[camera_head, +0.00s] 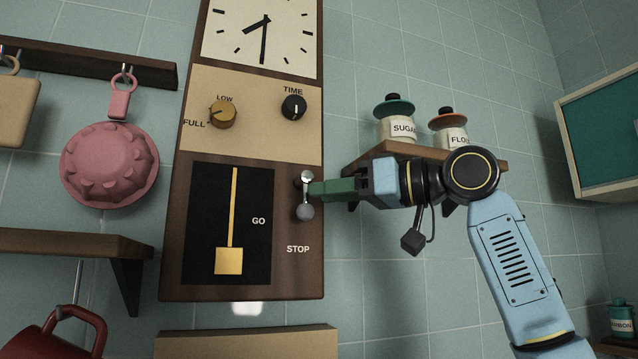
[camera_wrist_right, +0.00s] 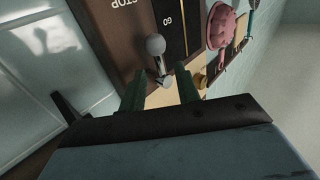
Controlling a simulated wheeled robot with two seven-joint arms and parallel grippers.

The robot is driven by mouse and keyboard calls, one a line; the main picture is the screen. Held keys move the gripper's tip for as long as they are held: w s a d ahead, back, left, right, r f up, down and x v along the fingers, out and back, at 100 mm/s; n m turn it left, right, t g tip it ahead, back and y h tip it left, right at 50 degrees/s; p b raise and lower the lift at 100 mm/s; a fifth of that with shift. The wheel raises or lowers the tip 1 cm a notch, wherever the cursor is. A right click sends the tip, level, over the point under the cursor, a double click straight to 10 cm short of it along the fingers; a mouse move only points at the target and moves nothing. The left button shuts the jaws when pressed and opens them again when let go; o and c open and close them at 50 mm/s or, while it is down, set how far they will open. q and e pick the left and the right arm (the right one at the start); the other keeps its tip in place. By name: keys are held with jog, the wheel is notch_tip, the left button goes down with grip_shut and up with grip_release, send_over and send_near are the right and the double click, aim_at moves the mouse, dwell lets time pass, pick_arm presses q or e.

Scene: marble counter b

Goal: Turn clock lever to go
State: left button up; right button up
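The wall clock (camera_head: 173,230) has a metal lever (camera_head: 305,190) at its lower right edge. My right gripper (camera_head: 316,190) reaches the lever from the right with green fingers. In the right wrist view, my right gripper (camera_wrist_right: 160,72) is open, and the lever (camera_wrist_right: 160,66) shows between or just beyond its fingertips. I cannot tell whether they touch it. My left gripper is not in view.
A shelf (camera_head: 400,150) with a sugar jar (camera_head: 396,124) and a flour jar (camera_head: 449,129) is just above my right gripper. LOW/FULL knob (camera_head: 223,114) and TIME knob (camera_head: 294,107) are higher on the clock. A pink mould (camera_head: 110,165) hangs at left.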

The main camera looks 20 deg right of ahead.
aim_at(304, 197)
jog(key=shift+x, duration=1.25)
grip_shut()
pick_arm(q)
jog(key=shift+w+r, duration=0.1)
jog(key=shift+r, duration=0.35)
